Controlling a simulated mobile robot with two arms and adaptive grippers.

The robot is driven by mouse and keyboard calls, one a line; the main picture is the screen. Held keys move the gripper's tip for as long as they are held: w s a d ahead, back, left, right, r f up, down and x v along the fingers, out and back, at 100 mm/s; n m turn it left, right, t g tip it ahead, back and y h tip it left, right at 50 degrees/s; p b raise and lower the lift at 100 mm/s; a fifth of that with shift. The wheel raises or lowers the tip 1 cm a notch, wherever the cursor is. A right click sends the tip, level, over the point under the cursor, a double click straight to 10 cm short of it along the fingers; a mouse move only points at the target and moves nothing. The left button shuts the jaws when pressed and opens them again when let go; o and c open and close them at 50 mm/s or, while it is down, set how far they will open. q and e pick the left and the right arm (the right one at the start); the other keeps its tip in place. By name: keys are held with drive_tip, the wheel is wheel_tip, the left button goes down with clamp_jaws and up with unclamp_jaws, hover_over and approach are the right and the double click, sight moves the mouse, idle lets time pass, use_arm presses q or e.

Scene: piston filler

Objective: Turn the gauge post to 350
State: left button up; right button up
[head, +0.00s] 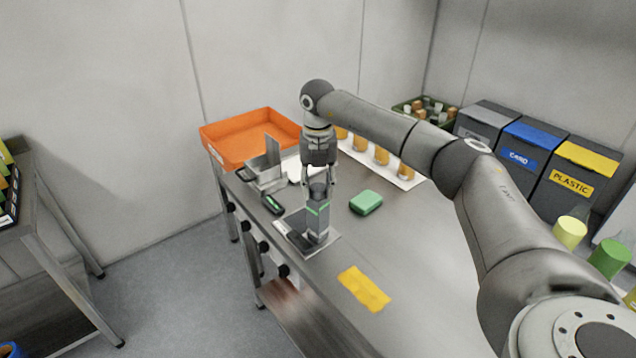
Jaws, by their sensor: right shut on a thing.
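The gauge post (316,222) is a short grey post with a green band, upright on a flat metal plate (328,246) near the table's left edge. My right gripper (318,190) points straight down from above and is shut on the top of the post. Its fingers hide the post's upper end. Any scale or number on the post is too small to read. My left gripper is not in view.
An orange tray (225,155) stands at the back left of the steel table (415,270). A green box (366,202), a dark handheld device (271,204) and a yellow sheet (364,289) lie around the plate. Amber jars (381,155) stand behind. Bins (530,147) stand at right.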

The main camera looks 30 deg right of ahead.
drive_tip(key=shift+w+r+m, duration=0.1)
drive_tip(key=shift+m, duration=0.7)
drive_tip(key=o, duration=1)
drive_tip(key=shift+o, duration=0.2)
wheel_tip(320, 180, up, 12)
idle(0.3)
